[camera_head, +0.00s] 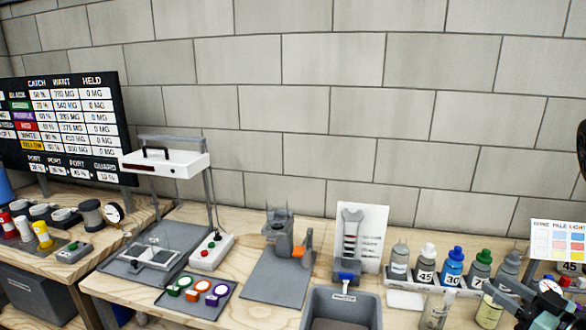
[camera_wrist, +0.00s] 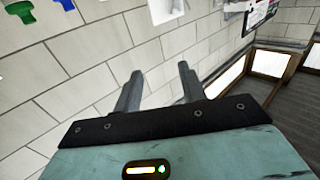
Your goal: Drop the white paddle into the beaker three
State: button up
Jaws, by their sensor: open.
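My gripper (camera_wrist: 160,75) is open and empty in the wrist view, its two grey fingers spread in front of the block wall. In the head view, part of my arm and gripper (camera_head: 555,306) shows at the lower right edge, above the bench. Clear glass vessels stand at the front right of the bench, one nearly colourless (camera_head: 437,310) and one yellowish (camera_head: 488,312). I cannot read a number on them, so I cannot tell which is beaker three. I cannot pick out a white paddle in either view.
A rack of capped bottles (camera_head: 452,268) stands behind the vessels. A colour chart (camera_head: 558,240) stands at right.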

jog(key=b+v, duration=0.1)
jog(key=v, duration=0.4)
jog(key=shift+s, duration=0.15)
jog(key=w+a+n+g+h, duration=0.2)
jog(key=w+a+g, duration=0.2)
jog(key=a, duration=0.5)
jog(key=w+a+n+g+h, duration=0.1)
jog(key=w+a+g, duration=0.35)
jog(key=a, duration=0.45)
jog(key=s+a+r+g+h, duration=0.1)
jog(key=s+a, duration=0.3)
jog(key=s, duration=0.4)
jog(key=s+a+r+g+h, duration=0.1)
jog(key=s+a+r+g, duration=0.2)
jog(key=s, duration=0.5)
jog(key=s+a+r+g+h, duration=0.1)
jog(key=s+a+r+g, duration=0.1)
jog(key=s+a+g, duration=0.2)
jog(key=s+a, duration=0.3)
jog(key=s, duration=0.1)
jog(key=shift+s+r, duration=0.2)
jog(key=shift+r, duration=0.05)
